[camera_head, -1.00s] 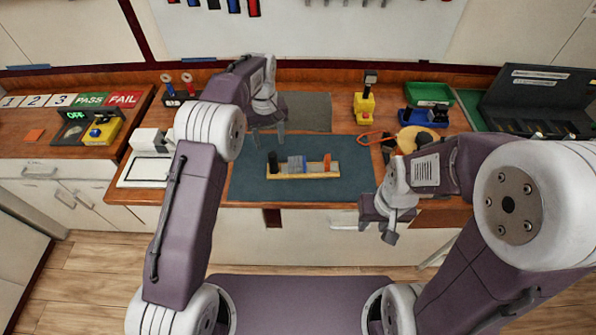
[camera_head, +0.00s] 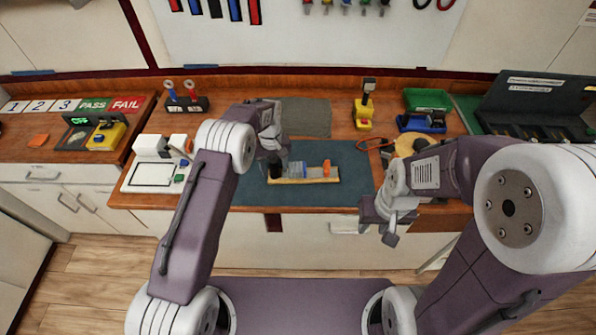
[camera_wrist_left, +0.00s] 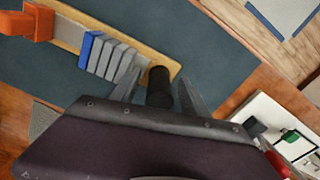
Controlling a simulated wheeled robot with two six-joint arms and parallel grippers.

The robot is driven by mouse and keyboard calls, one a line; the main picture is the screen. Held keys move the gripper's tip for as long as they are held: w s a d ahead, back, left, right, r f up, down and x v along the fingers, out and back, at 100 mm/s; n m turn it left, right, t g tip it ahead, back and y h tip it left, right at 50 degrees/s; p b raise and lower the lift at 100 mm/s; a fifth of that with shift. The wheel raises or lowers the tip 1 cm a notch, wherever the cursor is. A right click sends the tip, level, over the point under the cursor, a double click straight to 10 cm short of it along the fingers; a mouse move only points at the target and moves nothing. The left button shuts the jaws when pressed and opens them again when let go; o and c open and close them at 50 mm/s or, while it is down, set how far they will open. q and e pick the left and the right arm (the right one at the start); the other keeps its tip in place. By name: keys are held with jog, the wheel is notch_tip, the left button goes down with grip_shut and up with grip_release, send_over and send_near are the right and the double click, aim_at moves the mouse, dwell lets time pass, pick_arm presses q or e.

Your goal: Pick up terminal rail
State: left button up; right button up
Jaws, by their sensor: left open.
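The terminal rail (camera_head: 318,180) lies on the dark blue mat (camera_head: 348,190) at the front of the bench. It has a light wooden base, a black upright cylinder (camera_wrist_left: 159,86) at its left end, grey blocks and a blue block in the middle and an orange block (camera_head: 326,167) at its right end. My left gripper (camera_head: 275,160) is low over the rail's left end. In the left wrist view its open fingers stand on either side of the black cylinder; I cannot tell whether they touch it. My right gripper (camera_head: 389,228) hangs in front of the bench, away from the rail; its jaw gap is unclear.
A white box and tray (camera_head: 152,176) stand left of the mat. A yellow device (camera_head: 363,112), a green bin (camera_head: 427,100) and an orange cable loop (camera_head: 372,143) are at the back right. A grey mat (camera_head: 306,117) behind is bare.

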pick_arm(q)
grip_shut()
jog(key=shift+r, duration=0.1)
dwell(1.2)
